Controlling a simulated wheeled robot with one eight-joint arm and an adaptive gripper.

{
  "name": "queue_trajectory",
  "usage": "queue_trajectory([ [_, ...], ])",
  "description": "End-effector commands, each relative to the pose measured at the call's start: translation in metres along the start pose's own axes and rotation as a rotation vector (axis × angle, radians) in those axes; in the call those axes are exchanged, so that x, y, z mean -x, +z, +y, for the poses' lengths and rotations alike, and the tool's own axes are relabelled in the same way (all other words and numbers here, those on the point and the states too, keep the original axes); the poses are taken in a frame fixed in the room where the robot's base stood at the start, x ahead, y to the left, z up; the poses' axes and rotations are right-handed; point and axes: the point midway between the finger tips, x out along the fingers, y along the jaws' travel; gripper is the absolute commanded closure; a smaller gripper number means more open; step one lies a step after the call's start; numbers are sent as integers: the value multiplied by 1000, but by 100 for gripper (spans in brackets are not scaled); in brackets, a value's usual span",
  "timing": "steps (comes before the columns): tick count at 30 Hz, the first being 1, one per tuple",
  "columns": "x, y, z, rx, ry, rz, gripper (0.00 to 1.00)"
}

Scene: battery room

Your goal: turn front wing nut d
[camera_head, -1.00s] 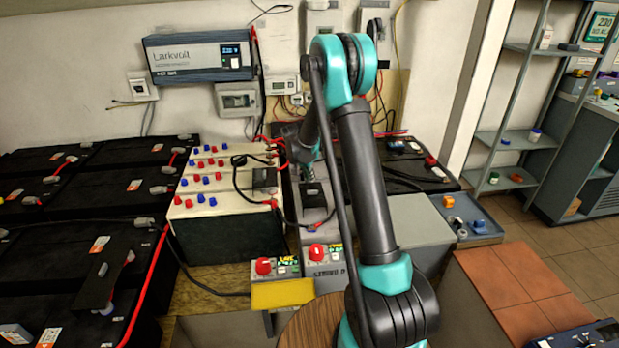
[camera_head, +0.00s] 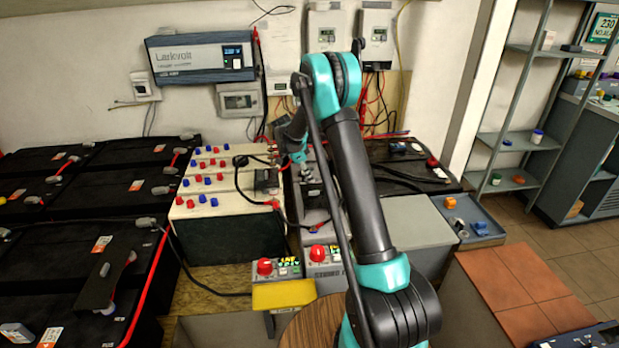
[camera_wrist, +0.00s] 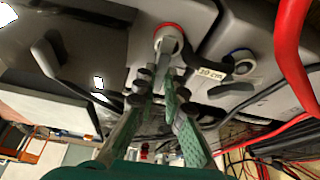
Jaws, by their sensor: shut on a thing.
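In the wrist view, a grey wing nut (camera_wrist: 165,46) stands on a post ringed in red. My gripper (camera_wrist: 167,70) is over it, with its two green-padded fingers closed in on the wing of the nut. A second post with a blue ring (camera_wrist: 241,57) is to the right, and its top is dark. The nut is too small and covered to make out there.
In the head view, the white-topped battery bank (camera_head: 235,235) with red and blue caps stands left of the arm. A blue tray (camera_head: 480,213) stands at right.

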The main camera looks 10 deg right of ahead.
Motion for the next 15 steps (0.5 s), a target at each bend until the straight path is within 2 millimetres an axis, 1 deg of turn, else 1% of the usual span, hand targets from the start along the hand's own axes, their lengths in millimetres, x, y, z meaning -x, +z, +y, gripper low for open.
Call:
queue_trajectory([
  [6, 0, 0, -1, -57, 24, -1, 100],
  [15, 0, 0, -1, -76, 31, -1, 100],
])
